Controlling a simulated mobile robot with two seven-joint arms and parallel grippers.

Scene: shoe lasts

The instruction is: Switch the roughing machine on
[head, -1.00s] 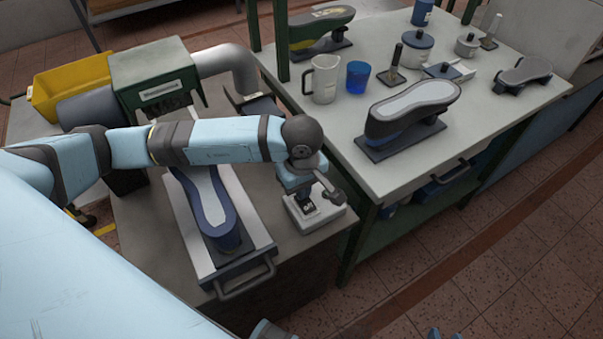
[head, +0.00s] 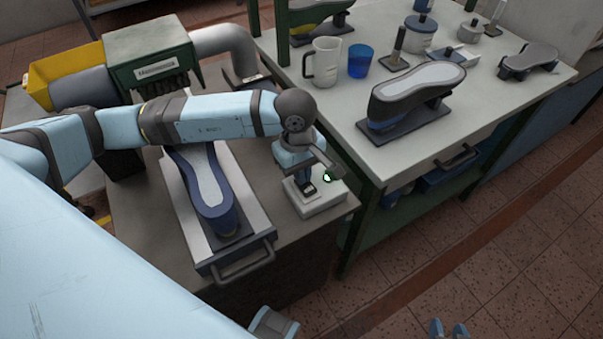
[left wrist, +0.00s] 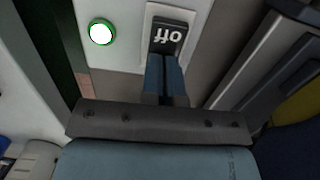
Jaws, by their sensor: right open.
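The green roughing machine (head: 155,60) stands at the upper left in the head view. Its pale switch box (head: 322,204) is near the bench's right front corner. The rocker switch (left wrist: 168,30) shows "off" in the left wrist view. A green-rimmed lamp (left wrist: 101,33) beside it is lit; the lamp also glows in the head view (head: 327,178). My left gripper (left wrist: 165,62) is shut, with its blue fingertips at the switch's lower part, partly hiding it. The fingers hold nothing visible. My right gripper (head: 448,329) shows only its open fingertips at the bottom edge.
A blue shoe last (head: 214,215) lies on a carriage with a handle, left of the switch box. The right table (head: 345,120) carries another last (head: 410,95), a white jug (head: 323,62) and a blue cup (head: 359,61). The floor at lower right is clear.

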